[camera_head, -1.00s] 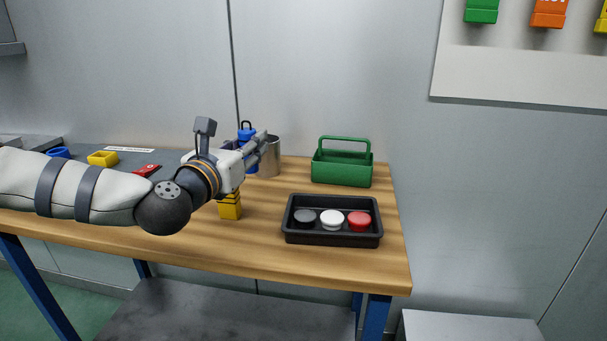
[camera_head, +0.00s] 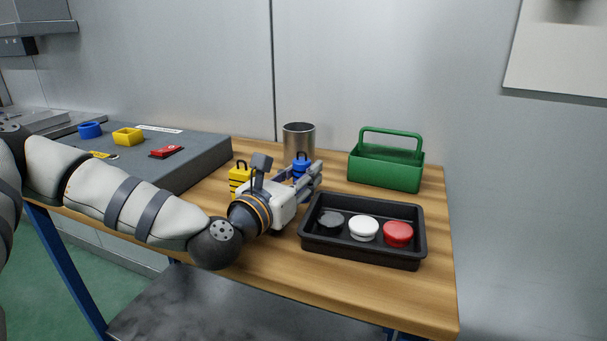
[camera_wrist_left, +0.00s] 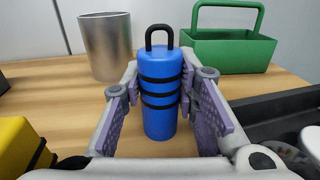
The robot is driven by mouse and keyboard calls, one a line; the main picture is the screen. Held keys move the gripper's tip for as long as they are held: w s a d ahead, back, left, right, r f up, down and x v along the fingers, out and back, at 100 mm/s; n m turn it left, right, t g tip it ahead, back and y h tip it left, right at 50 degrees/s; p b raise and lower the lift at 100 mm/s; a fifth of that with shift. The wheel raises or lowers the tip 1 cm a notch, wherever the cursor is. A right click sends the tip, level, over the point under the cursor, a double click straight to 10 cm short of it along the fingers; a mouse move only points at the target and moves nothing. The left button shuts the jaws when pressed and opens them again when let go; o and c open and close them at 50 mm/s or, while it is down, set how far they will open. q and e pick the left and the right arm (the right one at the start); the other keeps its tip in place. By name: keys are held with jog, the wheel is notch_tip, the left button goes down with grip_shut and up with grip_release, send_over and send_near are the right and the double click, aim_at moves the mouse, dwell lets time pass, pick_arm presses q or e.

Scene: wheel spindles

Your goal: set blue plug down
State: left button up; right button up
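The blue plug (camera_head: 301,166) has a black loop handle on top. It is upright between the fingers of my left gripper (camera_head: 308,178). In the left wrist view the blue plug (camera_wrist_left: 160,98) shows black bands, and the finger pads of the left gripper (camera_wrist_left: 161,88) close in on both sides of it. The gripper appears shut on it. The plug's base looks at or very near the wooden tabletop; whether it touches cannot be told. My right gripper is not in view.
A yellow plug (camera_head: 239,178) stands left of my gripper. A metal cup (camera_head: 299,139) is behind, a green caddy (camera_head: 386,169) behind right. A black tray (camera_head: 362,254) with grey, white and red discs lies close on the right. A grey box (camera_head: 205,160) is at left.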

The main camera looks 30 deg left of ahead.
aim_at(297, 174)
pick_arm(q)
jog(key=shift+r, duration=0.1)
jog(key=shift+r, duration=0.15)
jog(key=shift+s, duration=0.3)
jog(key=s, duration=0.2)
jog(key=s+p, duration=0.1)
jog(key=s, duration=0.2)
jog(key=shift+d+r, duration=0.15)
jog(key=shift+d, duration=0.05)
jog(key=s+p, duration=0.1)
jog(key=s, duration=0.1)
jog(key=s+p, duration=0.2)
jog(key=s, duration=0.1)
jog(key=shift+s+d+r, duration=0.25)
jog(key=shift+s+r, duration=0.05)
jog(key=shift+s, duration=0.05)
jog(key=shift+s+f+p, duration=0.25)
jog(key=shift+s+p, duration=0.05)
jog(key=shift+s, duration=0.05)
jog(key=shift+f, duration=0.2)
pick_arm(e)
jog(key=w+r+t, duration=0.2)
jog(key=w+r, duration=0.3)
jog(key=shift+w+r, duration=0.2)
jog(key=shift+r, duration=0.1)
